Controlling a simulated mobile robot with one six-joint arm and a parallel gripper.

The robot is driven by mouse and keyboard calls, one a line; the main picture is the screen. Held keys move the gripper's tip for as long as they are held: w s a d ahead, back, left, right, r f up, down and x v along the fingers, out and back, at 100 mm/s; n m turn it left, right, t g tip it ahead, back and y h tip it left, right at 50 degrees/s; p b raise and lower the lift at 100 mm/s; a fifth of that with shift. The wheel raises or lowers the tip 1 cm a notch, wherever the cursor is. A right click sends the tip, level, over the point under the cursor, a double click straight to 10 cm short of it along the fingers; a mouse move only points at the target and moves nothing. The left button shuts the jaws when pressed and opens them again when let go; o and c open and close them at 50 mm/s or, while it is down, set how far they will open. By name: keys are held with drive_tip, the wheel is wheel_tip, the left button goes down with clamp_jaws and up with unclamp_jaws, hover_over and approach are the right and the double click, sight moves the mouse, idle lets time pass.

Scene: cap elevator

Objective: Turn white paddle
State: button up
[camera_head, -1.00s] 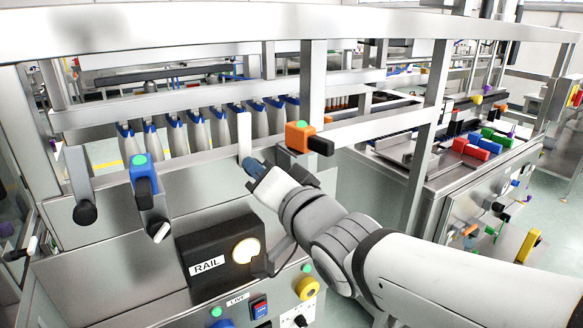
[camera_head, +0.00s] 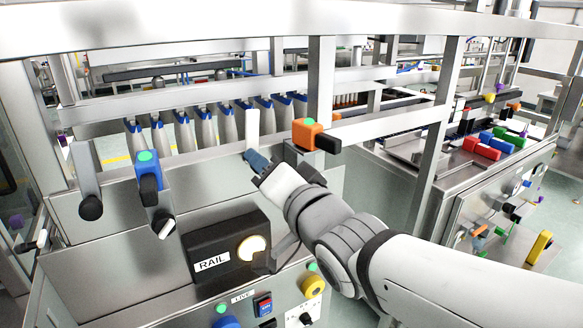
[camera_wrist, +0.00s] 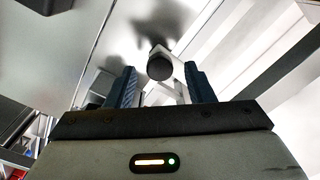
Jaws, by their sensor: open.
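A white upright paddle (camera_head: 253,126) stands on the machine front in the head view, just beyond my fingertips. My gripper (camera_head: 257,160) has dark blue fingers and points at the paddle's lower end. In the wrist view, my gripper (camera_wrist: 160,88) is open, with one finger on each side. A dark round knob with a pale part (camera_wrist: 160,65) shows between and a little beyond the fingertips. It seems to belong to the paddle. I cannot tell whether a finger touches it. The paddle's lower end is partly hidden by my gripper.
An orange block with a black knob (camera_head: 312,136) sits close right of my gripper. A blue block with a black handle (camera_head: 148,175) is to the left. A black RAIL box (camera_head: 228,250) is below. A metal beam (camera_head: 200,92) runs across above.

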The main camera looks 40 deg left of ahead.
drive_tip(key=v, duration=0.8)
drive_tip(key=shift+b, duration=0.3)
idle(0.3)
drive_tip(key=w+d+f+m+t+h, duration=0.25)
drive_tip(key=w+d+f+h, duration=0.25)
drive_tip(key=w+d, duration=0.3)
drive_tip(key=w+d+f+m+t+h, duration=0.1)
drive_tip(key=w+d+f+t+h, duration=0.3)
drive_tip(key=w+d, duration=0.4)
drive_tip(key=d+f+g+h, duration=0.2)
drive_tip(key=d+f+h, duration=0.15)
drive_tip(key=d, duration=0.45)
drive_tip(key=d+f+g+h, duration=0.1)
drive_tip(key=d+f+h, duration=0.1)
drive_tip(key=d+f, duration=0.35)
drive_tip(key=s+d+f+g+h, duration=0.1)
drive_tip(key=s+d+f+g, duration=0.1)
drive_tip(key=s+d, duration=0.2)
drive_tip(key=s+d+f+m+g+h, duration=0.1)
drive_tip(key=s+d+f+g+h, duration=0.1)
drive_tip(key=d, duration=0.8)
drive_tip(key=shift+s+d+f+g+p, duration=0.2)
drive_tip(key=shift+s+g+p, duration=0.15)
drive_tip(key=shift+s+g, duration=0.6)
